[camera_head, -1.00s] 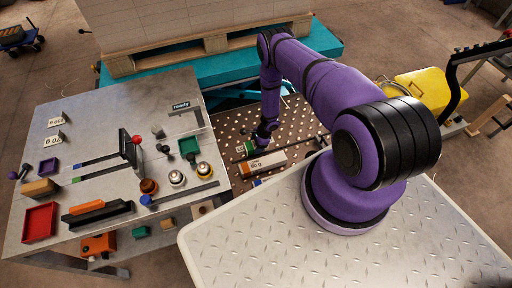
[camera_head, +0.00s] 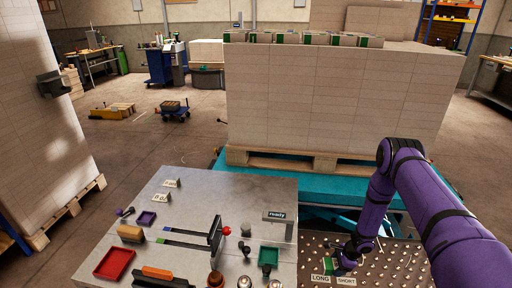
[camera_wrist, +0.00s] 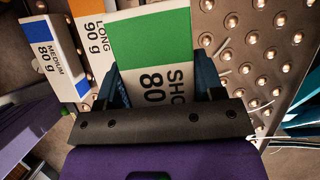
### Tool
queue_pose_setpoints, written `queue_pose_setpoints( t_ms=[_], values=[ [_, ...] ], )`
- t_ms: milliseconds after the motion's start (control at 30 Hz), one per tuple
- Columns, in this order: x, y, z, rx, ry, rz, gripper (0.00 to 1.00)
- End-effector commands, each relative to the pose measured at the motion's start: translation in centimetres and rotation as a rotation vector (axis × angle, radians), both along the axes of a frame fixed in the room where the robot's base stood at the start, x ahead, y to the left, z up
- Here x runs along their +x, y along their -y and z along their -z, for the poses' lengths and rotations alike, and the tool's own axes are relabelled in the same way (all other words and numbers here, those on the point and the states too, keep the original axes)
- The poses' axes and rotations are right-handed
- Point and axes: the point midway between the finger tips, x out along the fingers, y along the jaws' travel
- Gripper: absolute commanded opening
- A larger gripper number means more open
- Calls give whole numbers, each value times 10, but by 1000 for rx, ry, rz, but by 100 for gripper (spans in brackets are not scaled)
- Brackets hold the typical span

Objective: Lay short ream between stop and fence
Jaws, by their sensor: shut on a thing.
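The short ream (camera_wrist: 152,38) has a green end band and a label reading "SHO" and "80" in the wrist view. My gripper (camera_wrist: 157,82) is shut on it, with a teal finger on each side. In the head view my gripper (camera_head: 345,262) is low over the studded metal surface (camera_head: 385,262), with a green-ended ream (camera_head: 328,267) beside it. Whether the short ream touches the surface is unclear. I cannot pick out the stop or the fence with certainty.
A long ream (camera_wrist: 97,22) and a blue-banded medium ream (camera_wrist: 52,58) lie left of the short ream. A tall ream stack (camera_head: 335,100) stands on a pallet, with several green-ended reams (camera_head: 300,38) along its top. A worktable (camera_head: 190,195) carries trays and a red-knobbed lever.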

Motion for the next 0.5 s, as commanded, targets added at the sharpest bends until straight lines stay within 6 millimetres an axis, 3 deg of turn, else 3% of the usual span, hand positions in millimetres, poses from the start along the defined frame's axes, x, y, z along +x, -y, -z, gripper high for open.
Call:
queue_pose_setpoints(
  t_ms=[200, 500],
  values=[
    [30, -28, -73, -5, 7, -334, 30],
    [39, -61, -180, -2, 6, -844, 30]
  ],
)
